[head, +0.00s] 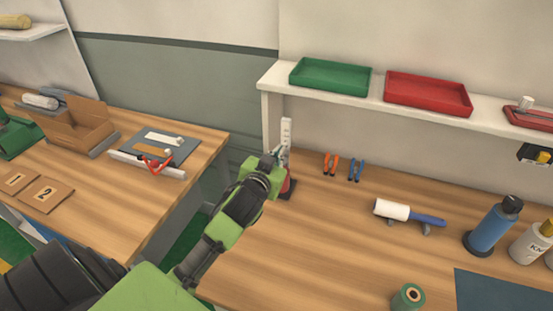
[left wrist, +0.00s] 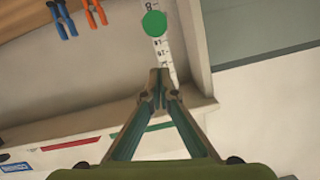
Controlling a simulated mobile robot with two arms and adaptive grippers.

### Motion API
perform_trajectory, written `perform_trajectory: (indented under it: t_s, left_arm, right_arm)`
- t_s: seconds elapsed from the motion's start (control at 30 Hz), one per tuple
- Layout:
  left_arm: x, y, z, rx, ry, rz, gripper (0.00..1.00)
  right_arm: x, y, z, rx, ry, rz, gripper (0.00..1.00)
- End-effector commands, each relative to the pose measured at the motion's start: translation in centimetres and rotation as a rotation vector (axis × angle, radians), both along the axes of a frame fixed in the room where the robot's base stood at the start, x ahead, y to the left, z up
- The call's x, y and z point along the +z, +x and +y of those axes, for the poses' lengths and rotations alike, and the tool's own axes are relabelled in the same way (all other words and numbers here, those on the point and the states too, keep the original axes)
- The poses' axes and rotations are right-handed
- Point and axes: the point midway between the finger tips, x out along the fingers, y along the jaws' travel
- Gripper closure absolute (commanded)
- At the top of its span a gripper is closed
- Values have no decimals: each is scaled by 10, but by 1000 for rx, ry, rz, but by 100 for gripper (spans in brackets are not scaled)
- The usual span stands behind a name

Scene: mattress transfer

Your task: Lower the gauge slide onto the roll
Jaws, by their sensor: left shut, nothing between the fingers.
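A white upright gauge scale (head: 287,132) with dark marks stands at the table's back left corner. It also shows in the left wrist view (left wrist: 164,55), with a round green disc (left wrist: 154,24) in front of it; I cannot tell whether the disc is the slide. A red part (head: 291,187) on a dark base shows low behind my arm. My left gripper (head: 276,154) is at the scale, its fingertips (left wrist: 159,76) together and empty. Whether they touch the gauge is unclear. A roll under the slide cannot be made out. My right gripper is out of view.
A shelf (head: 385,98) with a green tray (head: 330,77) and a red tray (head: 428,94) runs above the table.

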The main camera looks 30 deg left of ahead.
Motion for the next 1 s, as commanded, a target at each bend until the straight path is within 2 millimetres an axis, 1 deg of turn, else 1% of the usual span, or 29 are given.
perform_trajectory:
  t_s: [0.03,0.2,0.37,0.67,0.77,0.9,1.0]
  left_arm:
    - [-14,-4,1,1,-4,14,100]
    - [-31,-4,5,1,-3,8,100]
    - [-37,-5,6,-1,-2,7,100]
    - [-38,-5,5,0,-3,7,100]
    - [-46,-5,6,0,-3,8,100]
    - [-69,-5,5,1,-6,8,100]
    - [-80,-5,5,0,-4,8,100]
  right_arm:
    - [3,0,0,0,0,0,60]
    - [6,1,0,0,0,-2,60]
    - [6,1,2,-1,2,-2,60]
    - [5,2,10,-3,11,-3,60]
    - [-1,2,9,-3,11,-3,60]
    - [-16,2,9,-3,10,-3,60]
    - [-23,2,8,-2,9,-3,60]
